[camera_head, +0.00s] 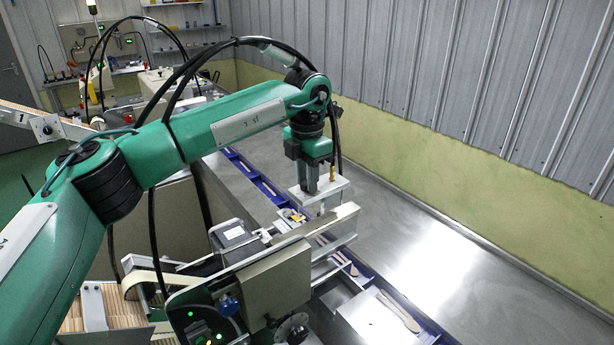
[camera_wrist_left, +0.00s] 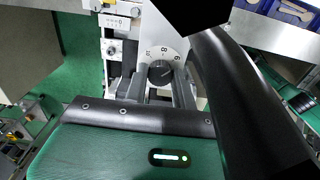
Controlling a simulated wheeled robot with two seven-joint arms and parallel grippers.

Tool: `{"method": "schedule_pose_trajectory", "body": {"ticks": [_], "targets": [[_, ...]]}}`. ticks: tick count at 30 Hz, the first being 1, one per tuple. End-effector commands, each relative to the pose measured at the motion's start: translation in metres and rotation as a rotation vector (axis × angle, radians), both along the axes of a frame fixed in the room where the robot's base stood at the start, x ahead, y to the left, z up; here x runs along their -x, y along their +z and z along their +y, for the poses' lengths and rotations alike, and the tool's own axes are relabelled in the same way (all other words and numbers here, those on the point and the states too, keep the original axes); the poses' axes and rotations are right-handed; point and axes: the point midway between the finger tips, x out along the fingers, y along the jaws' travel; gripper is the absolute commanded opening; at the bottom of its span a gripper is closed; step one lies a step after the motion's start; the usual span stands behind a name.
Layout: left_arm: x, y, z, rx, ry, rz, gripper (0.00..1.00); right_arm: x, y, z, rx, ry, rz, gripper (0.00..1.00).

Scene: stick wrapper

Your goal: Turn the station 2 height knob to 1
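In the left wrist view a dark round knob (camera_wrist_left: 160,72) sits on a pale dial plate (camera_wrist_left: 160,40) with printed numbers; an 8 shows by its upper edge. The knob's setting is too small to read surely. My left gripper (camera_wrist_left: 160,88) has its grey fingers on either side of the knob; whether they touch it I cannot tell. In the head view my left gripper (camera_head: 318,182) points down at a metal bracket (camera_head: 335,195) on the machine, and the knob is hidden there. My right gripper is not in view.
Below the gripper stands a boxy machine unit (camera_head: 270,278) with a lit panel (camera_head: 200,330) and another dial (camera_head: 290,328). A blue-edged track (camera_head: 265,185) runs beside it, with wooden sticks (camera_head: 400,310). The steel table (camera_head: 430,255) on the right is clear.

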Motion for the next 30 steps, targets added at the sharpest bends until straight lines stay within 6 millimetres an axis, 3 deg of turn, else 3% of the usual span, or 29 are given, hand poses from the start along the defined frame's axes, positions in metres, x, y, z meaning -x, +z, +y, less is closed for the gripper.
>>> {"method": "schedule_pose_trajectory", "body": {"ticks": [1, 3, 14, 30], "targets": [[0.000, 0.000, 0.000, 0.000, 0.000, 0.000, 0.13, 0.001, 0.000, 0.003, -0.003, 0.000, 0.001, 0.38], [0.000, 0.000, 0.000, 0.000, 0.000, 0.000, 0.04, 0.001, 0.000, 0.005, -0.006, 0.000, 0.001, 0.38], [0.000, 0.000, 0.000, 0.000, -0.059, 0.000, 0.04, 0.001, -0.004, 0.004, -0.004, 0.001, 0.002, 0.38], [0.000, 0.000, 0.000, -0.001, -0.497, -0.001, 0.04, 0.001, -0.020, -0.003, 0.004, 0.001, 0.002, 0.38]]}}
